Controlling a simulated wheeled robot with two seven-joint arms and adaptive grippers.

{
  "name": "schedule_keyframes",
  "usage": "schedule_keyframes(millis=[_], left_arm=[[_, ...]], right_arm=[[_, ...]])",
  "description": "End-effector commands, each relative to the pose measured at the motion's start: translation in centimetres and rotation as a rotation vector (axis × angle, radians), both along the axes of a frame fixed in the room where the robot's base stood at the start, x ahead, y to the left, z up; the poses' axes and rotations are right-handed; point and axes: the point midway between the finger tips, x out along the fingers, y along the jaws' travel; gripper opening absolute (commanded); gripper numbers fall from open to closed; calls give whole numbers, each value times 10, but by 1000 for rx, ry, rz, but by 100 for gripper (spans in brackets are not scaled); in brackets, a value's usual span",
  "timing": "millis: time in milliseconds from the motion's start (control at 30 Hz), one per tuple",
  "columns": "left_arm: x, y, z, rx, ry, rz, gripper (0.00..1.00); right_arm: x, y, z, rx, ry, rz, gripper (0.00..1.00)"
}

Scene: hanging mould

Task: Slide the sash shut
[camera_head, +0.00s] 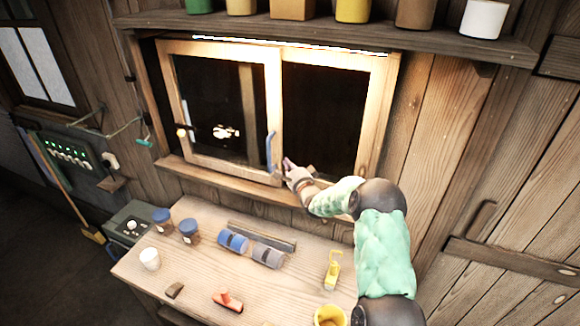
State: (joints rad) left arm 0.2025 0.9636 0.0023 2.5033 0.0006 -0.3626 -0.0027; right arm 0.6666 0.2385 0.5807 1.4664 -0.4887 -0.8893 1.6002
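The wooden sash (222,165) is in the left part of the window frame in the head view. A blue upright handle (271,150) is on its right stile. Right of that stile is a dark area inside the frame; I cannot tell whether it is glass or an open gap. My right gripper (287,165) is just right of the handle's lower end, close to the stile. I cannot tell whether it touches the handle or how far its fingers are apart. My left gripper is not in view.
A workbench (200,270) below the sill holds jars, blue and grey rolls, a white cup (149,259), a red tool (227,301) and a yellow item (332,270). A shelf (330,33) with several pots runs above the window.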

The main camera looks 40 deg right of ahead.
Motion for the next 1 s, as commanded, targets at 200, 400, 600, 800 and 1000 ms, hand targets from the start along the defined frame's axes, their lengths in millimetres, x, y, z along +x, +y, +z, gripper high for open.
schedule_keyframes(millis=[200, 400, 600, 800, 1000], left_arm=[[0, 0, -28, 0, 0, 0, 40], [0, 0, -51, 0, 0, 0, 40], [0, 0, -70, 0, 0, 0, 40], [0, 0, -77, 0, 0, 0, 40], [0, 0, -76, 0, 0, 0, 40]], right_arm=[[34, 19, -5, -2, -3, 5, 0], [67, 36, -6, -1, -2, 6, 0], [96, 51, -5, 0, -1, 4, 0], [111, 58, -2, 0, 0, 3, 0], [112, 59, 1, -1, -2, 3, 0]])
